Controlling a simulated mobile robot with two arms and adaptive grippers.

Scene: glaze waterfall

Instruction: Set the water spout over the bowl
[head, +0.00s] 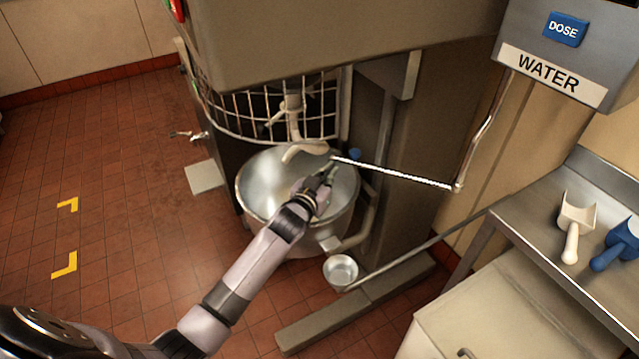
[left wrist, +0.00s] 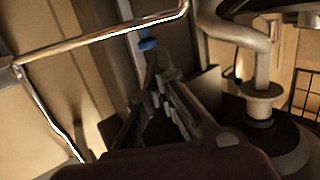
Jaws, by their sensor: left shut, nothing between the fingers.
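The water spout (head: 395,172) is a thin shiny pipe that reaches left from the wall pipe. Its free end lies over the right part of the steel mixer bowl (head: 258,182). My left gripper (head: 327,174) is shut and empty, just below the spout's end and over the bowl; I cannot tell whether it touches the spout. In the left wrist view the spout (left wrist: 100,36) crosses the upper left, beyond my left gripper (left wrist: 160,85). My right gripper is not in view.
A pale mixing hook (head: 305,148) hangs over the bowl, before a wire guard (head: 240,118). The mixer column stands behind the spout. Scoops (head: 573,225) lie on the right counter. The floor at left is clear.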

